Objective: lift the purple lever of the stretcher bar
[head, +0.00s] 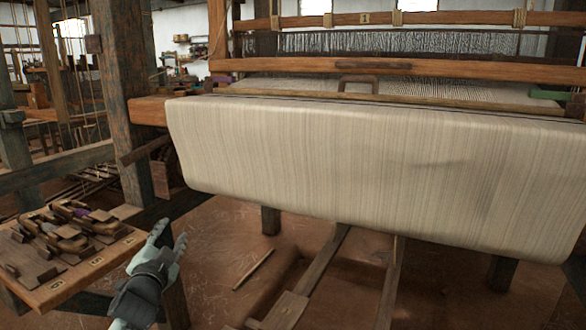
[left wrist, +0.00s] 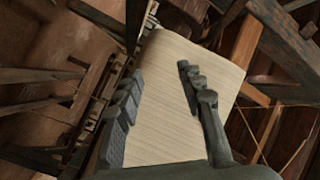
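A long thin wooden bar (head: 430,100) lies across the cloth (head: 370,150) near the top of its front roll; I take it to be the stretcher bar. A green piece (head: 548,95) shows near its right end. My left gripper (head: 168,234) is open and empty, below and left of the cloth roll, apart from the bar. In the left wrist view the open fingers (left wrist: 160,95) frame the pale cloth (left wrist: 170,60) farther off. My right gripper is not in view.
A wooden tray table (head: 120,246) with several wooden tools stands at the lower left, close beside my left gripper. A thick loom post (head: 125,90) rises behind it. Wooden treadles (head: 320,275) lie below the cloth.

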